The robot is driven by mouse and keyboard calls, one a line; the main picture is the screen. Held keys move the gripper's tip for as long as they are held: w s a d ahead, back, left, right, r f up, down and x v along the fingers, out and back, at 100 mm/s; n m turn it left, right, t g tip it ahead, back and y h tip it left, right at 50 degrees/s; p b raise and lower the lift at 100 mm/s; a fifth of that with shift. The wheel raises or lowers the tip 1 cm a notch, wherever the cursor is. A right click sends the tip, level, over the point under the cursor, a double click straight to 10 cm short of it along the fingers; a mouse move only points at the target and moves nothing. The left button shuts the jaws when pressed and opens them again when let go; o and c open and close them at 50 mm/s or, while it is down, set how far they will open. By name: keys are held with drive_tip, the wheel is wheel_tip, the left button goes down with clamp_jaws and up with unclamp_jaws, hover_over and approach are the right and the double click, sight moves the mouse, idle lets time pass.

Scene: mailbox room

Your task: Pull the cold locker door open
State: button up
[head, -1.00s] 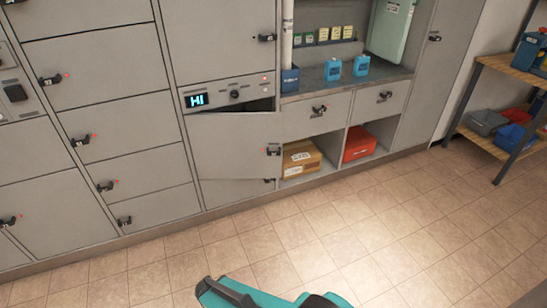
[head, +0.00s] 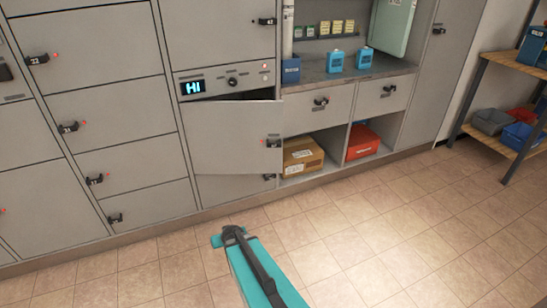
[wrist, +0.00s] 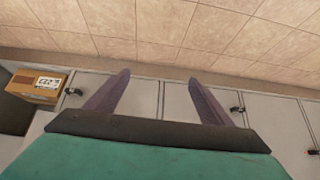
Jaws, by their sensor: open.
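The cold locker door (head: 232,137) is a grey panel below a control strip with a lit "HI" display (head: 193,87). It stands slightly ajar, with a dark gap along its top edge. Its black handle (head: 272,141) with a red light is at the right edge. My gripper (wrist: 158,83) shows in the wrist view with two dark fingers spread apart and nothing between them. In the head view my teal arm rises from the bottom, below and in front of the door; the fingers are not clear there. No contact with the door shows.
A cardboard box (head: 301,156) and a red box (head: 362,142) sit in open cubbies right of the door. More grey lockers (head: 105,100) stand to the left. A shelf rack (head: 505,145) is at the far right. The tiled floor (head: 370,230) in front is clear.

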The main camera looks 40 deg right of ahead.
drive_tip(key=w+d+r+m+t+h+b, duration=0.1)
drive_tip(key=w+d+r+t+h+b, duration=0.2)
drive_tip(key=d, duration=0.6)
drive_tip(key=m+t+h+b, duration=0.3)
drive_tip(key=m+h+b, duration=0.1)
drive_tip(key=h+b, duration=0.25)
approach(274, 144)
drive_tip(key=v, duration=0.6)
drive_tip(key=shift+w+f+h, duration=0.1)
drive_tip(key=shift+f+h, duration=0.25)
drive_tip(key=shift+f, duration=0.1)
drive_tip(key=shift+w+d, duration=0.1)
drive_tip(key=shift+w, duration=0.05)
drive_tip(key=shift+b+x, duration=0.7)
drive_tip(key=shift+x, duration=6)
drive_tip(key=shift+w, duration=0.1)
